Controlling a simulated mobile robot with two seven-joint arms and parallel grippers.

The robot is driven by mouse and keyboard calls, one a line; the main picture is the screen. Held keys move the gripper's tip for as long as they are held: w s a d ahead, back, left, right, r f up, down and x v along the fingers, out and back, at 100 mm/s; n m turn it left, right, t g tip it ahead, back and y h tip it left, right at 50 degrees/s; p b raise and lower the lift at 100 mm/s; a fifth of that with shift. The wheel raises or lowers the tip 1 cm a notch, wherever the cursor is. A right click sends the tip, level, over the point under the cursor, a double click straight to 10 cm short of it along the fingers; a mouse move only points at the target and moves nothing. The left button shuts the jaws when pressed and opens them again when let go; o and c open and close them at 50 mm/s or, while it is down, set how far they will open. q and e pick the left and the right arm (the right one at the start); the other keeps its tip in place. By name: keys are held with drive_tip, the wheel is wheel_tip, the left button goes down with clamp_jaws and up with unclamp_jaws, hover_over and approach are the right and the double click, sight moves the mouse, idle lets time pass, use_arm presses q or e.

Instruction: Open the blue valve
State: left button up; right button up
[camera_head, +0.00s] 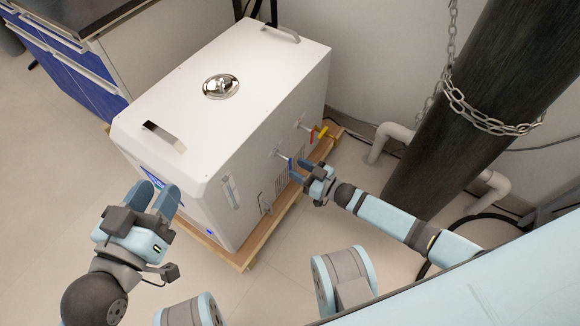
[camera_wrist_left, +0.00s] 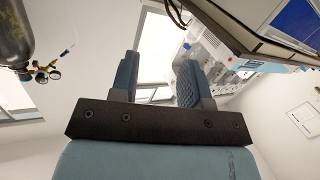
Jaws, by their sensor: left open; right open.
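The blue valve (camera_head: 288,161) is on the right side of the white distiller box (camera_head: 190,90), low on its side panel. My right gripper (camera_head: 303,170) is open at the blue valve, its fingers beside the handle and partly hiding it. I cannot tell whether they touch it. My left gripper (camera_head: 154,197) is open and empty, in front of the distiller's left front corner. The left wrist view shows the left gripper (camera_wrist_left: 160,80) with its two fingers apart and nothing between them.
A yellow and red valve (camera_head: 320,132) sits behind the blue one on the same side. The distiller stands on a wooden pallet (camera_head: 262,236). A dark chained cylinder (camera_head: 480,110) and white pipes (camera_head: 388,137) are to the right. A blue cabinet (camera_head: 75,62) stands at the back left.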

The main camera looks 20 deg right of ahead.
sight(291, 165)
use_arm(q)
drive_tip(key=shift+w+a+r+m+t+b, duration=0.15)
drive_tip(key=shift+w+a+m+t+b, duration=0.15)
drive_tip(key=shift+w+m+b, duration=0.1)
use_arm(e)
drive_tip(key=shift+x, duration=1.8)
clamp_jaws()
